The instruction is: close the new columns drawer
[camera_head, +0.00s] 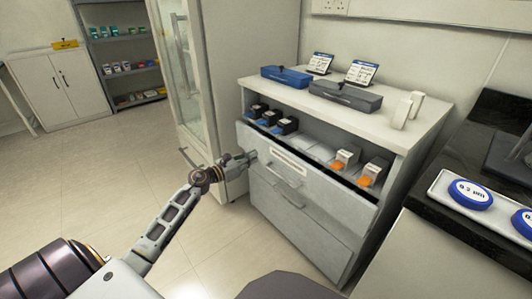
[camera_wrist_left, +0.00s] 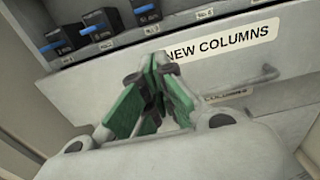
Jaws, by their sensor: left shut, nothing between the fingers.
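The new columns drawer (camera_head: 312,176) is the upper drawer of the white cabinet and stands partly open, with columns showing inside. In the left wrist view its front (camera_wrist_left: 110,63) carries a label reading "NEW COLUMNS" (camera_wrist_left: 219,41). A bar handle (camera_head: 275,178) sits on the drawer front below the label. My left gripper (camera_head: 250,156) is at the left part of the drawer front. In the left wrist view its green-padded fingers (camera_wrist_left: 160,65) are closed with nothing between them, close to the front left of the label. Whether they touch it is unclear. My right gripper is not seen.
A second drawer (camera_head: 293,208) below is shut. Blue-and-black boxes (camera_head: 272,117) and orange-marked boxes (camera_head: 345,158) sit in the open drawer. A blue case (camera_head: 286,77) and a grey case (camera_head: 345,95) stand on the cabinet top. Floor (camera_head: 150,150) at left is clear.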

